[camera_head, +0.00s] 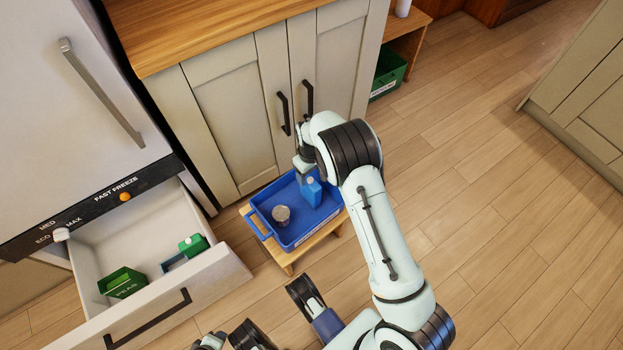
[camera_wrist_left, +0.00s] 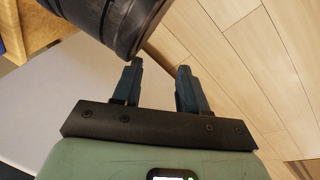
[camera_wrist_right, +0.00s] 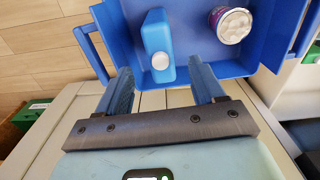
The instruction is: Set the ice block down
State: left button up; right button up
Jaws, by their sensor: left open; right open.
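The ice block (camera_head: 312,192) is a blue block with a white cap. It stands in the blue crate (camera_head: 258,221) on a small wooden stool. It also shows in the right wrist view (camera_wrist_right: 158,40), just past my fingertips, in line with the gap between them. My right gripper (camera_head: 304,168) is open and over the crate at the block; the head view partly hides the fingers. In the right wrist view my right gripper (camera_wrist_right: 160,78) holds nothing. My left gripper (camera_wrist_left: 158,68) is open and empty, away from the crate.
A round tub (camera_head: 281,214) sits in the crate beside the block. The freezer drawer (camera_head: 215,279) is open at left with green boxes (camera_head: 122,283) inside. Cabinet doors (camera_head: 235,110) stand close behind the crate. The wooden floor (camera_head: 480,230) at right is clear.

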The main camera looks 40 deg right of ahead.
pick_arm(q)
jog(key=shift+w+d+r+p, duration=0.15)
jog(key=shift+w+r+p, duration=0.15)
jog(key=shift+r, duration=0.25)
jog(key=shift+w+d+r+p, duration=0.15)
jog(key=shift+w+r, duration=0.25)
jog(key=shift+r, duration=0.1)
pick_arm(e)
notch_tip(320, 180, up, 5)
jog(key=shift+f, duration=0.15)
